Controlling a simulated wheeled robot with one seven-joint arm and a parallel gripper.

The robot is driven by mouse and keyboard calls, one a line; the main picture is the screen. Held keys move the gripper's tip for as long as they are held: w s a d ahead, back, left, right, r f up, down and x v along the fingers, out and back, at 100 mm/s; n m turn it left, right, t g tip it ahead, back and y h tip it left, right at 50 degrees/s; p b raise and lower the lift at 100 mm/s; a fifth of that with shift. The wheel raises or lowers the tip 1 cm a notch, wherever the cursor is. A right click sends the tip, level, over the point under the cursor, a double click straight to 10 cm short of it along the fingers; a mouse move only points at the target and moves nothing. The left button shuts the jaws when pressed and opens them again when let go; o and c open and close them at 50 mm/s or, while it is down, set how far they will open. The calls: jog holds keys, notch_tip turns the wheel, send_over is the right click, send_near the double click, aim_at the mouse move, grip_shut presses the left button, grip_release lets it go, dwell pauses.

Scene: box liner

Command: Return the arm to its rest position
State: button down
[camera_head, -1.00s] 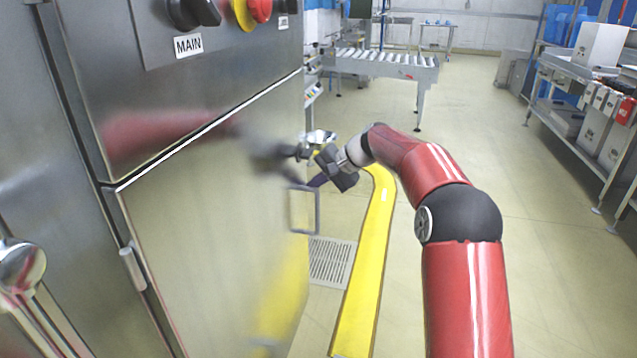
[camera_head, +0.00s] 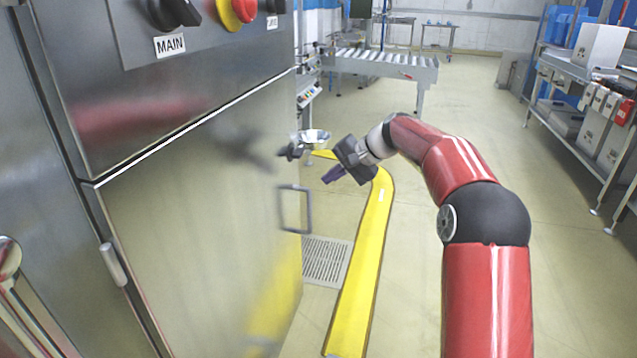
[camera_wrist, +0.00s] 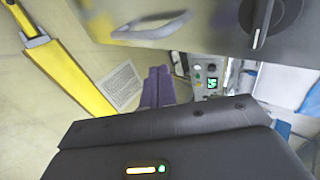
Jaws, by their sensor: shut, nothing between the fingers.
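My gripper (camera_head: 333,174) is at the end of my red arm, in the middle of the head view, out in front of the steel cabinet (camera_head: 190,210). Its purple fingers are together with nothing between them. The fingers also show in the wrist view (camera_wrist: 157,88), pointing away from the dark gripper body. The gripper is apart from the cabinet and its grey rectangular handle (camera_head: 295,210), which is to the left of and below the fingertips.
The cabinet's panel has a MAIN switch (camera_head: 176,12) and a red-yellow button (camera_head: 240,10). A yellow floor guard (camera_head: 362,265) runs below my arm. A roller conveyor (camera_head: 385,64) stands behind, and a loaded shelf (camera_head: 590,125) stands at the right. Floor between them is open.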

jog(key=w+v, duration=0.1)
jog(key=v, duration=0.4)
jog(key=s+d+r+n+t+h, duration=0.1)
jog(key=s+d+r+h, duration=0.15)
jog(key=s, duration=0.95)
jog(key=s+d+r+n+h, duration=0.1)
jog(key=s+d+h, duration=0.25)
jog(key=s, duration=0.75)
jog(key=s+d+f+h, duration=0.1)
jog(key=s+d+f, duration=0.1)
jog(key=s, duration=0.4)
jog(key=s+d+f+n+t+h, duration=0.1)
jog(key=s+d+f, duration=0.1)
jog(key=s, duration=0.5)
jog(key=s+d+f+h, duration=0.1)
jog(key=s+d+f, duration=0.2)
jog(key=s, duration=0.4)
jog(key=shift+f+n+t, duration=0.3)
jog(key=shift+f, duration=0.55)
jog(key=shift+d, duration=0.1)
